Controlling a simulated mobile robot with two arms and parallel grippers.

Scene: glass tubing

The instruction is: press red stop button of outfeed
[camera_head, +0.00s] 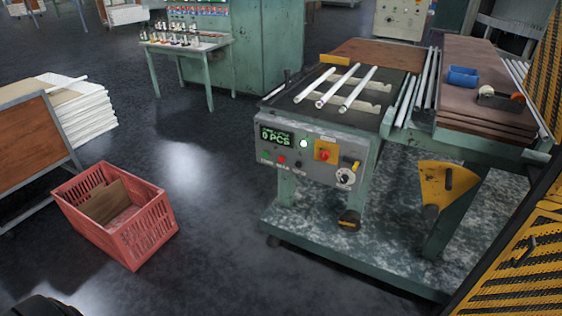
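The outfeed (310,140) is a green bench right of the middle, with a grey control panel on its front. A small red button (281,159) sits low on the panel, between a small green button (266,155) and a dark knob (298,164). A larger red control on a yellow plate (325,151) sits further right; whether it is a button or a switch is too small to tell. The display (277,136) reads "0 PCS", and a lamp (304,143) glows pale green. Neither gripper can be made out, and nothing touches the panel.
White tubes (348,87) lie on the outfeed top. A red crate (116,214) holding cardboard stands on the floor at left. A green platform (360,245) extends below the outfeed. Yellow-black guarding (515,265) stands at right. Dark floor (215,230) is clear before the panel.

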